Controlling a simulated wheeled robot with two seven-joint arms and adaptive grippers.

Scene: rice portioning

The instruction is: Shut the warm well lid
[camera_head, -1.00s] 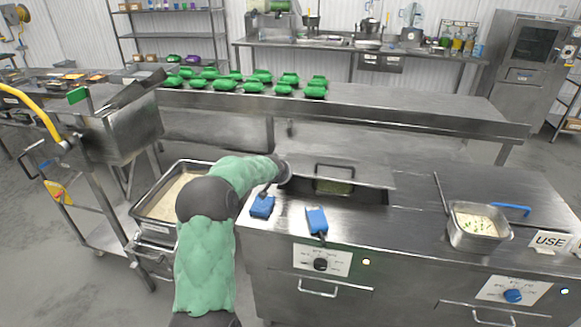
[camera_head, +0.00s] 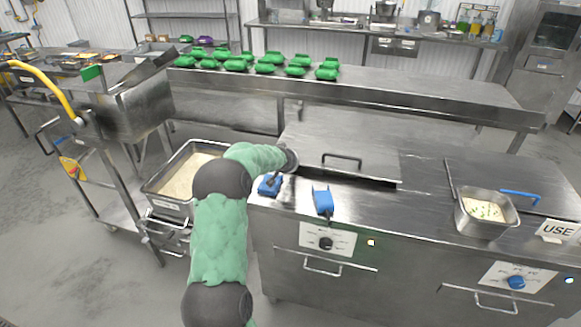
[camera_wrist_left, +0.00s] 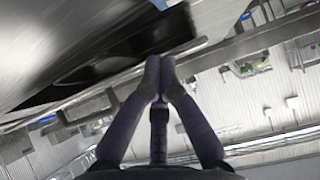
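The warm well lid (camera_head: 372,160) is a flat steel plate with a dark bar handle (camera_head: 342,159), on the counter in the head view. It is tilted, with a narrow dark gap under its front edge. My right gripper is out of view.
Two blue-handled items (camera_head: 270,185) (camera_head: 323,202) lie in front of the lid. A steel pan of food (camera_head: 486,226) sits at right, a rice pan (camera_head: 160,186) on the cart at left. Green containers (camera_head: 265,69) line the back table.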

